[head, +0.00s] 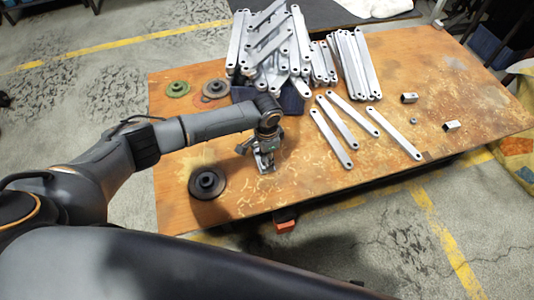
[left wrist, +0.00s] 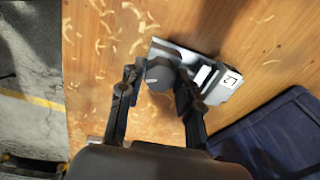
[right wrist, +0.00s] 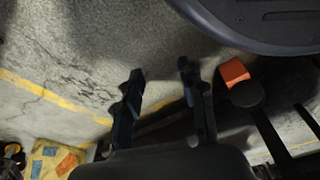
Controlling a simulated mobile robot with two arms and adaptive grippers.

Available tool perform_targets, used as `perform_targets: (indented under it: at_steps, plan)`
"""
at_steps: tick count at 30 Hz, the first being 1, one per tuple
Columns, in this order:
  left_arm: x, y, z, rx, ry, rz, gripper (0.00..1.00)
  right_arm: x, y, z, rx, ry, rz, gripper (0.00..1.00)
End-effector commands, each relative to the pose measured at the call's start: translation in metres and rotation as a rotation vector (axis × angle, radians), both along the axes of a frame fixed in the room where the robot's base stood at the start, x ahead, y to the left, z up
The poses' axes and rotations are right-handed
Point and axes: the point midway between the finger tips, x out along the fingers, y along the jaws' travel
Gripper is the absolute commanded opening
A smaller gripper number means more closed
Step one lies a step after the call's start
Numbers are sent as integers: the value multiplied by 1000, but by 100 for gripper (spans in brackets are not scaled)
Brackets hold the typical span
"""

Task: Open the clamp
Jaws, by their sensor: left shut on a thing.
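The clamp (left wrist: 228,80) is a small metal piece with a white label reading L2, lying on the wooden table. It has a round dark grey knob (left wrist: 160,74) at its left end in the left wrist view. My left gripper (left wrist: 158,84) has its two fingers on either side of this knob and is shut on it. In the head view my left gripper (head: 262,148) points down at the clamp (head: 265,165), which it partly hides. My right gripper (right wrist: 161,72) shows only in the right wrist view, open and empty above the floor.
Several flat metal brackets (head: 334,132) lie or are piled on the table (head: 300,190). A black disc (head: 207,182) lies left of the clamp, with green (head: 177,89) and reddish discs (head: 215,89) behind.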

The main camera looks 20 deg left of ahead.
Motion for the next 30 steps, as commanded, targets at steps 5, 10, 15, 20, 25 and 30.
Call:
perform_targets:
  at_steps: [5,10,15,20,25,30]
  plan:
    - [-1,0,3,1,2,105,2,-30,-4,-24,-3,26,5,40]
    - [-1,0,3,0,3,208,2,-63,-10,-44,-5,49,10,40]
    - [-1,0,2,1,3,320,2,-100,-16,-59,-9,74,15,40]
    - [-1,0,3,0,3,437,2,-134,-23,-65,-13,91,19,40]
    - [-2,-1,7,0,6,712,3,-148,-27,-42,-13,90,21,40]
    - [-2,-1,3,2,6,998,3,-147,-27,-26,-13,90,21,40]
